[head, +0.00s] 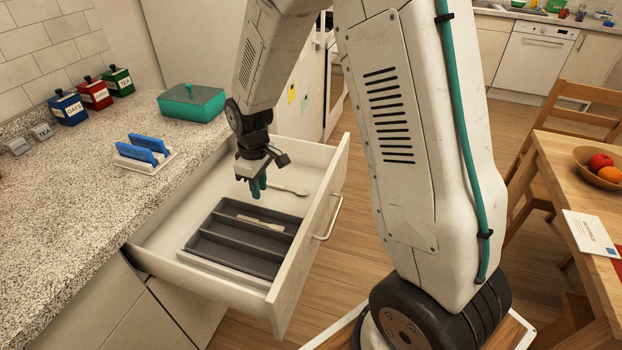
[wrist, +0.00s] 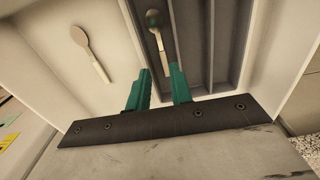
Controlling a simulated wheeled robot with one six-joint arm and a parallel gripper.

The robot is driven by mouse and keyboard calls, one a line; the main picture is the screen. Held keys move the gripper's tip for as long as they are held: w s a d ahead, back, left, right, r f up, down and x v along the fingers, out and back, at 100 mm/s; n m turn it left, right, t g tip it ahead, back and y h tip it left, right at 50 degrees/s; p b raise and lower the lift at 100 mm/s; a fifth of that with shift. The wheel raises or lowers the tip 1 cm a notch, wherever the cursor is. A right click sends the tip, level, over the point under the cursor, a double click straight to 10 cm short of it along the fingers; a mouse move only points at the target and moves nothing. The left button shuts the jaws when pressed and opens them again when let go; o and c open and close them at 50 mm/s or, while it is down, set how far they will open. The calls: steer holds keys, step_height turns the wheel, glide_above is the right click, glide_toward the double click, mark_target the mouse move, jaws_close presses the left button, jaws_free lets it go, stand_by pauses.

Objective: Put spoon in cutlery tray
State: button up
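A light-coloured spoon (head: 290,189) lies on the floor of the open drawer, outside the cutlery tray, and shows at the upper left of the wrist view (wrist: 91,53). The grey cutlery tray (head: 232,262) sits in the drawer and shows in the wrist view (wrist: 236,45). A second spoon-like utensil (head: 262,222) with a pale handle lies in the tray's compartment nearest the loose spoon; it also shows in the wrist view (wrist: 161,42). My gripper (head: 258,188) is above the drawer, near the loose spoon. Its green fingers (wrist: 160,88) are apart with nothing between them.
The drawer front (head: 312,235) with its handle rises at the right of the tray. A speckled counter (head: 70,220) on the left holds a teal box (head: 192,102), a rack with blue items (head: 146,152) and several canisters. A wooden table (head: 575,165) stands at right.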

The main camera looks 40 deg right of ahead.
steer(key=s+r+m, duration=0.2)
steer(key=s+r, duration=0.3)
steer(key=r, duration=0.4)
steer(key=s+r+m, duration=0.1)
steer(key=s+r, duration=0.3)
steer(key=s, duration=0.4)
steer(key=s+d+r+m, duration=0.1)
steer(key=s+r+m, duration=0.1)
steer(key=s+r, duration=0.3)
steer(key=s+d+r+m+t, duration=0.1)
steer(key=s+r, duration=0.3)
steer(key=s, duration=0.7)
steer(key=shift+d+r+m, duration=0.2)
steer(key=shift+r+m, duration=0.05)
steer(key=shift+m, duration=0.25)
